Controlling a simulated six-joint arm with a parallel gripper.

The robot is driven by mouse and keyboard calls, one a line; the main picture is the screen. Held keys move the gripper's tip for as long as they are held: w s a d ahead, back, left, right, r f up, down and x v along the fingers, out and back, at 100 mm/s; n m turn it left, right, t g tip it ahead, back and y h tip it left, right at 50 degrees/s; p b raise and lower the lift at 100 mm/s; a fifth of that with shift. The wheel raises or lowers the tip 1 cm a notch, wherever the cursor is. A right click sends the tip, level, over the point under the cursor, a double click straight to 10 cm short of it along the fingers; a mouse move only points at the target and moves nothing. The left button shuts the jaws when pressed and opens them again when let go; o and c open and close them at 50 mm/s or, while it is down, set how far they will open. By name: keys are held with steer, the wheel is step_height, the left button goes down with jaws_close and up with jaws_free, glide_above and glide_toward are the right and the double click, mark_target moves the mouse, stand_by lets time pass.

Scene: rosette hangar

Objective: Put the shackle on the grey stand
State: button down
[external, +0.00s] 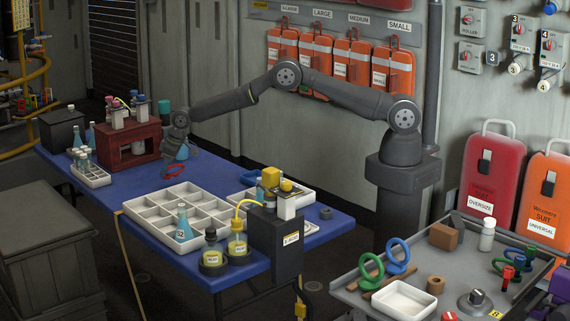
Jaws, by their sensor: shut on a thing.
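My gripper (176,158) points down over the far part of the blue table, just right of the dark red stand. It is shut on a small red looped piece (174,171), which looks like the shackle. The piece is low, at or just above the table top; I cannot tell whether it touches. The fingers are small and partly hidden by the wrist. A dark grey box-like stand (275,245) with a white label is at the near right edge of the table and looks like the grey stand. A yellow-topped item stands at its top.
A blue flask (183,152) is close beside my gripper. The dark red stand (148,140) holds bottles. A white divided tray (150,211) with a flask fills the table's middle. Yellow and dark bottles (237,245) stand left of the grey stand. A grey tray table (350,287) is at right.

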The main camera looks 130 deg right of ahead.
mark_target(169, 168)
steer(key=shift+f, duration=1.5)
steer(key=shift+f, duration=0.1)
steer(key=c, duration=1.1)
jaws_free()
steer(key=v, duration=1.1)
steer(key=shift+r, duration=0.25)
steer(key=shift+s+a+r, duration=0.15)
steer(key=shift+r, duration=0.15)
steer(key=c, duration=0.3)
